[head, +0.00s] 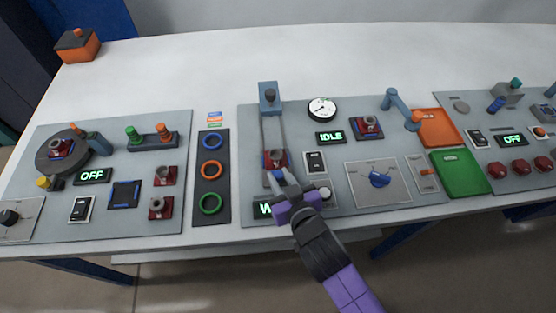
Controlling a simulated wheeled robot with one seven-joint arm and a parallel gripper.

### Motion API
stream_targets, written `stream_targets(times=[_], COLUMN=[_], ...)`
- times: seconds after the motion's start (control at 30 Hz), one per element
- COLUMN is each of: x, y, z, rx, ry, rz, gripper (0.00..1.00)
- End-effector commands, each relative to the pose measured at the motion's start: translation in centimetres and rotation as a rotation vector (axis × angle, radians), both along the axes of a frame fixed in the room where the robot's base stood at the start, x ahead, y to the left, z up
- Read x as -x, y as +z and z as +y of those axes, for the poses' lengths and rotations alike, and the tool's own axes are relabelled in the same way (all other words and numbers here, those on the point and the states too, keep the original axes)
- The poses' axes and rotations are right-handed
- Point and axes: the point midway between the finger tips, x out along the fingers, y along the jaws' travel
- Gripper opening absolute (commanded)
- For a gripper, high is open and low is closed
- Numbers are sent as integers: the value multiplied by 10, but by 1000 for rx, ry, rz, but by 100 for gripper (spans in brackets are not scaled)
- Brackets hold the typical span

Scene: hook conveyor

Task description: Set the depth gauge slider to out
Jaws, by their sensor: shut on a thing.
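A round white dial gauge (322,108) with a dark needle sits at the top of the middle panel. Left of it a pale rail track (271,132) runs from a blue block (269,97) with a dark knob at its far end toward the front edge. A red block with a grey cylinder (276,158) stands at the near end of the track. My gripper (281,183) is shut on a small blue part just in front of that red block. My fingers hide most of this part, so I cannot tell its full shape.
A blue dial (379,179), an IDLE display (331,137) and a rocker switch (315,162) lie right of my gripper. A small orange slider (427,172) is farther right. Coloured rings (211,170) are on the left.

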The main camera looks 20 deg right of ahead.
Motion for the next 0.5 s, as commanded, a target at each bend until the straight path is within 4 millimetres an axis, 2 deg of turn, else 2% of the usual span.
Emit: stream_targets(times=[0.1,0.37,0.4,0.5], x=[7,8,8,8], y=[0,-1,-1,-1], z=[2,3,3,3], rx=[-1,-1,-1,-1], ry=[-1,0,0,0], rz=[2,3,4,4], gripper=[0,0,26,46])
